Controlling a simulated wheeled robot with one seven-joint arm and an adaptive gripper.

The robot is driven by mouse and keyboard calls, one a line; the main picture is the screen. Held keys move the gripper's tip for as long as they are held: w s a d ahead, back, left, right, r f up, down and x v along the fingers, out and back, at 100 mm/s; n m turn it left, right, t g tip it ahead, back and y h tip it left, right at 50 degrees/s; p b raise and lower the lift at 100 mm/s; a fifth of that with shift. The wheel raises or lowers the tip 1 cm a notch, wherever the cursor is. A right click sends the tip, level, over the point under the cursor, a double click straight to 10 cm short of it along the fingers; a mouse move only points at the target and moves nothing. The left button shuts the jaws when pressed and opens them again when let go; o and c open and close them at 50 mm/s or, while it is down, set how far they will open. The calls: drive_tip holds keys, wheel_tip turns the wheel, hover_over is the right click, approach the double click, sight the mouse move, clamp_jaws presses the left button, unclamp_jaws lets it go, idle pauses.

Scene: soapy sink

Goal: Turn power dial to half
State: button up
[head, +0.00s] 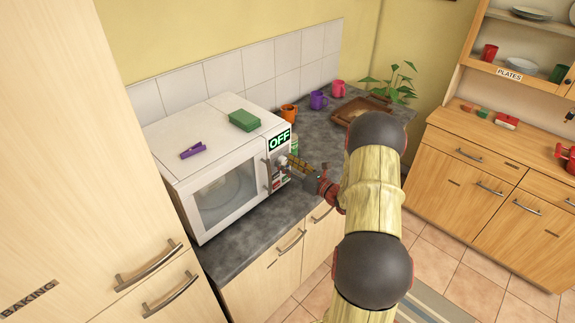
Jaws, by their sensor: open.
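A white microwave (225,188) stands on the dark counter, its door shut. A green display reading OFF (279,140) is at the top of its control panel. The power dial (281,161) is a grey knob just below the display, small in view and partly covered by my gripper. My gripper (290,160) is open, with its fingertips at the dial. I cannot tell whether the fingers touch the dial or which way its pointer faces.
A green sponge-like block (244,120) and a purple peg-like item (193,150) lie on the microwave. Orange (289,112), purple (318,99) and pink (338,88) mugs and a brown tray (347,112) stand behind on the counter. Tall cupboards (75,130) flank the left.

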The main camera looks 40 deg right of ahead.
drive_tip(key=shift+c, duration=0.4)
drive_tip(key=c, duration=1.1)
drive_tip(key=n+b, duration=0.2)
drive_tip(key=b, duration=0.1)
drive_tip(key=n+b, duration=0.3)
drive_tip(key=shift+f+n, duration=0.2)
drive_tip(key=shift+n, duration=0.1)
drive_tip(key=n+b, duration=0.4)
drive_tip(key=b, duration=0.1)
drive_tip(key=n+b, duration=0.2)
drive_tip(key=shift+r+b, duration=0.15)
drive_tip(key=shift+b, duration=0.25)
drive_tip(key=shift+n, duration=0.3)
drive_tip(key=o, duration=1.1)
